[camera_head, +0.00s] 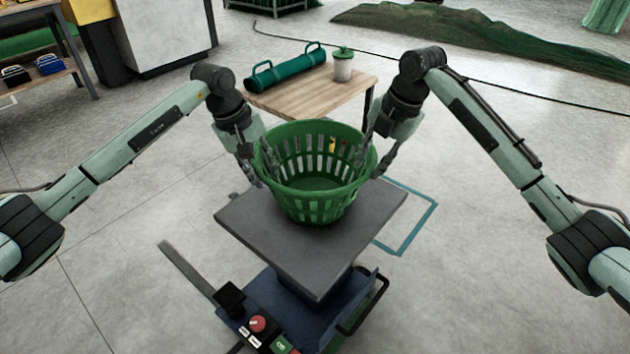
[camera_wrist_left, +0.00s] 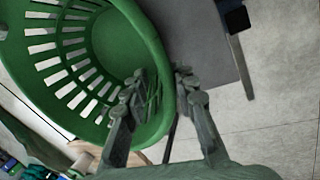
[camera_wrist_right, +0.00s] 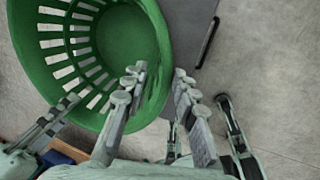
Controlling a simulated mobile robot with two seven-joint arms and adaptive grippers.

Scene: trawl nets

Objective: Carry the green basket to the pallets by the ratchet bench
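The green basket (camera_head: 318,205) stands upright on a dark grey platform (camera_head: 300,262). It looks empty. My left gripper (camera_head: 258,165) is at the basket's left rim and my right gripper (camera_head: 376,152) at its right rim. In the left wrist view, the left gripper's fingers (camera_wrist_left: 165,88) straddle the rim, one inside and one outside, with a gap between them. In the right wrist view, the right gripper's fingers (camera_wrist_right: 158,85) straddle the rim the same way, also apart. Both look open around the rim. I cannot pick out pallets or a ratchet bench for certain.
A wooden table (camera_head: 300,100) behind the basket holds a teal cylinder (camera_head: 288,70) with handles and a green-lidded jar (camera_head: 343,66). The platform has a blue base with a red button (camera_head: 258,323). A dark cable and green netting (camera_head: 470,30) lie behind.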

